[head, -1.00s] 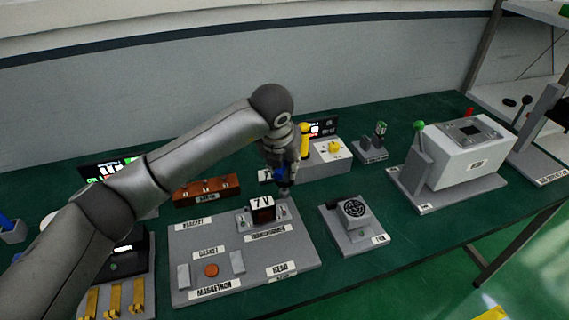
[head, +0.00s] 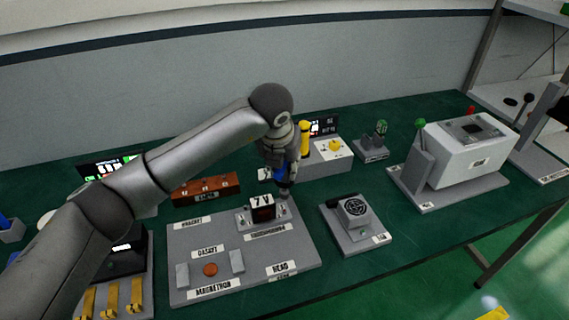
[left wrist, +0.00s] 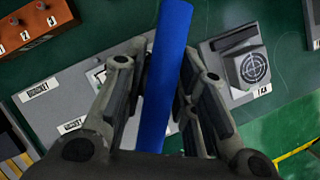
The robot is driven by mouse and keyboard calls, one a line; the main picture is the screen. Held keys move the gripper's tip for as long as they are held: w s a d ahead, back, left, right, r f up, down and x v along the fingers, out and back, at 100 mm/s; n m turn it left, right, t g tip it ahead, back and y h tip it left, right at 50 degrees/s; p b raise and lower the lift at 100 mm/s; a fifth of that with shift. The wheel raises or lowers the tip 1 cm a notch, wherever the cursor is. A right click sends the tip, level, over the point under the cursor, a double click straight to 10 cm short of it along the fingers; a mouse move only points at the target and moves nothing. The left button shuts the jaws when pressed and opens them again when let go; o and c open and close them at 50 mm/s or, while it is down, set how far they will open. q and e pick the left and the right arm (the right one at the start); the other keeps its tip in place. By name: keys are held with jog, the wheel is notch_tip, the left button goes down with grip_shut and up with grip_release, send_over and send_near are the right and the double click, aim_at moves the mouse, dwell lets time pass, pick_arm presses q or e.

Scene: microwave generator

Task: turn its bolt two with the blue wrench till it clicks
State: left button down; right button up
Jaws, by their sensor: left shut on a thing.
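My left gripper (head: 281,172) reaches in from the left and points down at the right end of the transformer block (head: 263,213) on the grey board (head: 200,262). In the left wrist view its fingers (left wrist: 160,100) are shut on the blue wrench (left wrist: 168,70), whose shaft stands between them. The block carries a "7V" sign. My right gripper is not in view.
A fan unit (head: 352,224) stands close to the right of the board. A brown box (head: 206,188) with several knobs is behind the board. A yellow-handled station (head: 325,155) stands behind the gripper. A large white box (head: 465,155) is farther right. Green table between the stations is clear.

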aim_at(284, 181)
pick_arm(q)
jog(key=shift+f+b, duration=2.15)
jog(key=shift+f, duration=0.45)
jog(key=shift+b, duration=0.35)
jog(key=shift+f+b, duration=0.6)
jog(key=shift+b, duration=0.05)
jog(key=shift+f+m+h+b, duration=0.1)
jog(key=shift+m+h+b, duration=0.2)
jog(key=shift+m+b, duration=0.4)
jog(key=shift+m+h, duration=0.3)
jog(key=shift+m, duration=0.7)
jog(key=shift+m+g+b, duration=0.35)
jog(key=shift+m+g, duration=0.05)
jog(key=shift+m, duration=0.2)
